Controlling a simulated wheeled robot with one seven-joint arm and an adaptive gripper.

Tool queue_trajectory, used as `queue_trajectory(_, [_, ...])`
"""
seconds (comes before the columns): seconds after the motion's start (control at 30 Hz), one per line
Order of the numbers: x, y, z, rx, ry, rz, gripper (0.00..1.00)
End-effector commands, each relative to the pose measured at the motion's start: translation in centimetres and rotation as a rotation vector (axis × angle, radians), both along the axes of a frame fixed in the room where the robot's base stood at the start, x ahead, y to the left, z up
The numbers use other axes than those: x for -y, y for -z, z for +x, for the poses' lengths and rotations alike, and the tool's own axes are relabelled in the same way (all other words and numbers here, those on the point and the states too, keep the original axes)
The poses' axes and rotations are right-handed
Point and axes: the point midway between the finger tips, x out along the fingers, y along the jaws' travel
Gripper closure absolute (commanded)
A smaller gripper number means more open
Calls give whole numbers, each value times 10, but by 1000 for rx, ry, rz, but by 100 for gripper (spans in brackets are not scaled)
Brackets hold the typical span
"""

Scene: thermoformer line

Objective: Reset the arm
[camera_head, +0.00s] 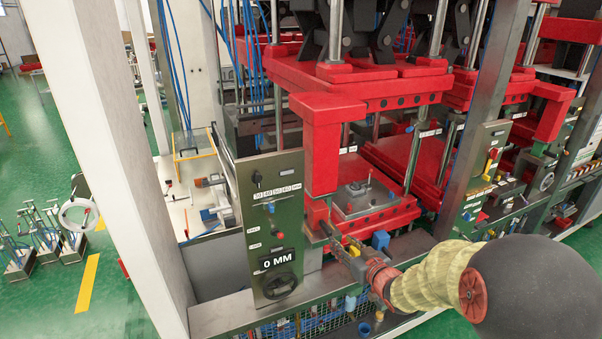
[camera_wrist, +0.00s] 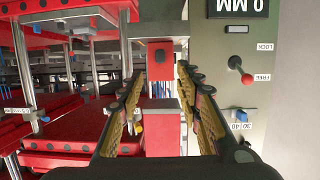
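My arm reaches in from the lower right in the head view, with its yellowish sleeve and red wrist. My gripper (camera_head: 328,234) is just right of the green control panel (camera_head: 262,220), in front of the red press. In the wrist view, which looks upside down, my gripper (camera_wrist: 160,78) has its two fingers spread wide, with nothing held between them. A red block (camera_wrist: 160,52) and a red post show behind the gap. I cannot tell how far they are from the fingertips.
The panel has a "0 MM" display (camera_head: 278,260), a dark handwheel (camera_head: 280,286) and a red-knobbed lever (camera_wrist: 241,70) between LOCK and FREE labels. A metal ledge (camera_head: 222,314) runs below. A white post (camera_head: 108,160) stands left.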

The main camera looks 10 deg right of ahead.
Motion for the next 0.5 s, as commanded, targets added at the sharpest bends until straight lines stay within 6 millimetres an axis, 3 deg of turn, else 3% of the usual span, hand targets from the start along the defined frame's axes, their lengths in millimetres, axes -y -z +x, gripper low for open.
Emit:
queue_trajectory(0.07, [6,12,-2,-40,13,-31,65])
queue_trajectory(0.17, [23,45,-14,-155,64,-87,65])
queue_trajectory(0.23, [41,75,-34,-278,119,-131,65])
queue_trajectory(0.3, [60,92,-58,-398,177,-172,65])
queue_trajectory(0.5, [88,104,-141,-685,312,-243,65])
